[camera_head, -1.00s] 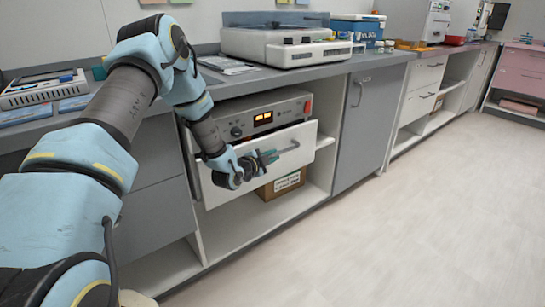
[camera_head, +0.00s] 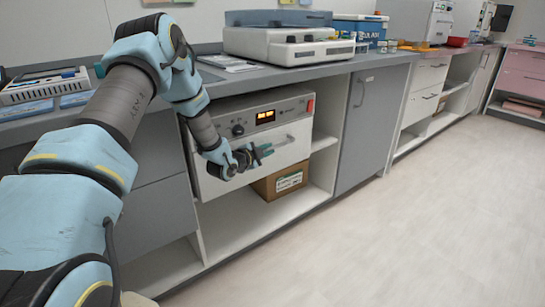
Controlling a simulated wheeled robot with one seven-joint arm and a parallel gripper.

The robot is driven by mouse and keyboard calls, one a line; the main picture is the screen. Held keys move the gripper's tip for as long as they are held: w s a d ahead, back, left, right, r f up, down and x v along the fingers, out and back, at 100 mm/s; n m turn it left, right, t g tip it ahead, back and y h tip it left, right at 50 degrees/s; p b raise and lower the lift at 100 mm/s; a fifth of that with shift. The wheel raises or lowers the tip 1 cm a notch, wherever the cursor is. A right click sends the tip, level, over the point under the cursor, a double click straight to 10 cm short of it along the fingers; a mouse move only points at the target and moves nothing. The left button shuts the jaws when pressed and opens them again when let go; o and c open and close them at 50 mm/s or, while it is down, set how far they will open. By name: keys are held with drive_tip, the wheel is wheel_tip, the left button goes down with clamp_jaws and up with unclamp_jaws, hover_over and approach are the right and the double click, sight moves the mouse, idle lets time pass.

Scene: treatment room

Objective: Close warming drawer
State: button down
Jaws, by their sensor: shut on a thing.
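The warming drawer is a white-fronted drawer (camera_head: 225,185) under a grey control panel (camera_head: 262,115) with a lit orange display, set in the open bay of the counter. Its front now sits close below the panel, with no clear gap showing; I cannot tell whether it is fully flush. A pale bar handle (camera_head: 286,141) runs across the front. My gripper (camera_head: 266,151) is at the handle and shut on it. The fingers and wrist cover the handle's left part and some of the drawer front.
A cardboard box (camera_head: 280,182) stands on the shelf under the drawer. A grey cabinet door (camera_head: 368,125) is to the right. Devices, including a white bench machine (camera_head: 290,45), stand on the counter. The floor (camera_head: 400,220) in front is clear.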

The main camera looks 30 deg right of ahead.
sight(238, 139)
drive_tip(key=shift+w+a, duration=0.1)
drive_tip(key=shift+w, duration=0.15)
drive_tip(key=c, duration=0.8)
unclamp_jaws()
drive_tip(key=shift+c, duration=0.2)
drive_tip(key=v, duration=1)
drive_tip(key=shift+s+a, duration=0.25)
drive_tip(key=shift+a, duration=0.05)
drive_tip(key=shift+r, duration=0.15)
